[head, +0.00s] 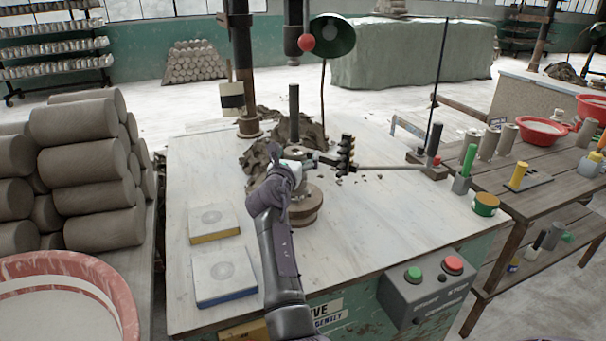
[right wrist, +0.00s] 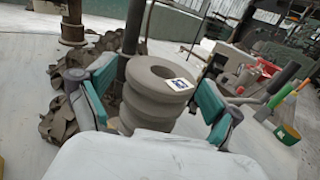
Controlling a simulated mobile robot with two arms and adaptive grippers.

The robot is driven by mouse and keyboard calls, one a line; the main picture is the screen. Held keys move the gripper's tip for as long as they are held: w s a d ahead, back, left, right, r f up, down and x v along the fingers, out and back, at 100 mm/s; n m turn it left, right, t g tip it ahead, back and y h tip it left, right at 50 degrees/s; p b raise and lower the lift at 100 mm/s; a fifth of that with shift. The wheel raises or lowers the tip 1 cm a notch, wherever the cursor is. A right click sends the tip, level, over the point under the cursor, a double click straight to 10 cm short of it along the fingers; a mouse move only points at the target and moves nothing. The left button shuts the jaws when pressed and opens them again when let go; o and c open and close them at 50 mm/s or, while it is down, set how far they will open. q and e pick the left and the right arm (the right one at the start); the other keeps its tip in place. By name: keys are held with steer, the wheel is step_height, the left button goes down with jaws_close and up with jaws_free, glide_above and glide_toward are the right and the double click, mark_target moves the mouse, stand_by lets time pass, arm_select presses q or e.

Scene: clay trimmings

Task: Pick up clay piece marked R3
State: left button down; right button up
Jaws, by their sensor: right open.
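A grey ribbed clay piece (right wrist: 150,108) with a round hole in its top stands upright in the right wrist view. It bears a small white label (right wrist: 178,84) with a dark mark, too small to read. My right gripper (right wrist: 153,97) is open, its two teal pads on either side of the piece; I cannot tell whether they touch it. In the head view my right gripper (head: 294,156) is above the round turntable (head: 305,211) and hides much of the piece. My left gripper is not in view.
Clay trimmings (head: 258,153) lie heaped behind the turntable on the pale table (head: 350,235). Two square slabs, yellow-edged (head: 213,221) and blue-edged (head: 224,271), lie left of my arm. A button box (head: 428,285) is at the front.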

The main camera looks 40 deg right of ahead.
steer(key=shift+a+r, duration=0.2)
steer(key=shift+s+a+r, duration=0.1)
steer(key=shift+a, duration=0.05)
steer(key=shift+c, duration=4)
steer(key=c, duration=0.5)
jaws_close()
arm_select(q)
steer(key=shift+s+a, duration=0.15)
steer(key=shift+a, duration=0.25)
